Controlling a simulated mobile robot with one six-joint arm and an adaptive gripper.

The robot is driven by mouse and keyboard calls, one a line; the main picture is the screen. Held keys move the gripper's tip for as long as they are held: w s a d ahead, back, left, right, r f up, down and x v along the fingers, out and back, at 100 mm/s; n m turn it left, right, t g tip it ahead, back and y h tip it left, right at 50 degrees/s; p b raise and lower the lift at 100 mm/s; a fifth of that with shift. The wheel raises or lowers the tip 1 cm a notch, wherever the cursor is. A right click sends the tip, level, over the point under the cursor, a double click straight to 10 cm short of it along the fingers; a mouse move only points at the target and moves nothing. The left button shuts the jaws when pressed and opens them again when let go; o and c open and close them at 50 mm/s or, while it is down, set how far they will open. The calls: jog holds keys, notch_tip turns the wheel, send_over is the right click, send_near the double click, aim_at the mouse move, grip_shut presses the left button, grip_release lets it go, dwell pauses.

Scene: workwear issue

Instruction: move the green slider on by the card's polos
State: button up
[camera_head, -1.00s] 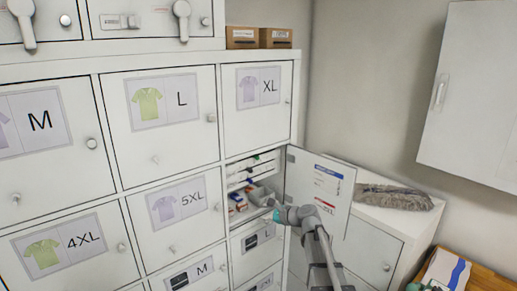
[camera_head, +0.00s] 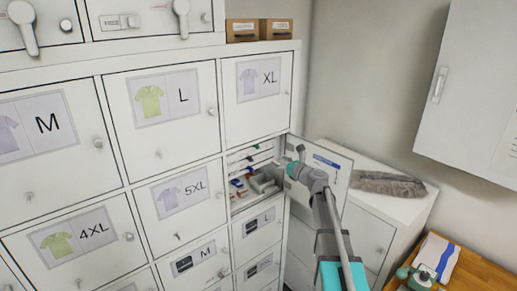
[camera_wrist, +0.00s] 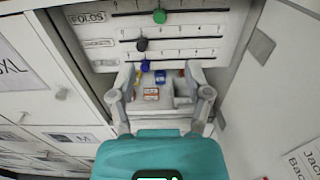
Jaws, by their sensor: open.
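The green slider (camera_wrist: 160,16) sits on the top rail in the wrist view, a little left of the rail's middle. The POLOS label (camera_wrist: 90,17) is left of the rails. The slider (camera_head: 257,147) also shows small in the head view, inside the open compartment. The card (camera_head: 326,163) is on the inside of the open door, partly hidden by my arm; its count for polos is not readable. My gripper (camera_wrist: 160,78) is open and empty, its fingers below the rails and apart from the green slider.
A black slider (camera_wrist: 142,44) and a blue slider (camera_wrist: 145,65) sit on the lower rails. Small boxes (camera_wrist: 152,93) lie beneath. Closed lockers (camera_head: 180,200) stand left.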

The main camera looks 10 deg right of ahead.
aim_at(258, 147)
jog(key=x, duration=1.3)
jog(key=shift+w+a, duration=0.2)
jog(key=shift+w, duration=0.1)
grip_shut()
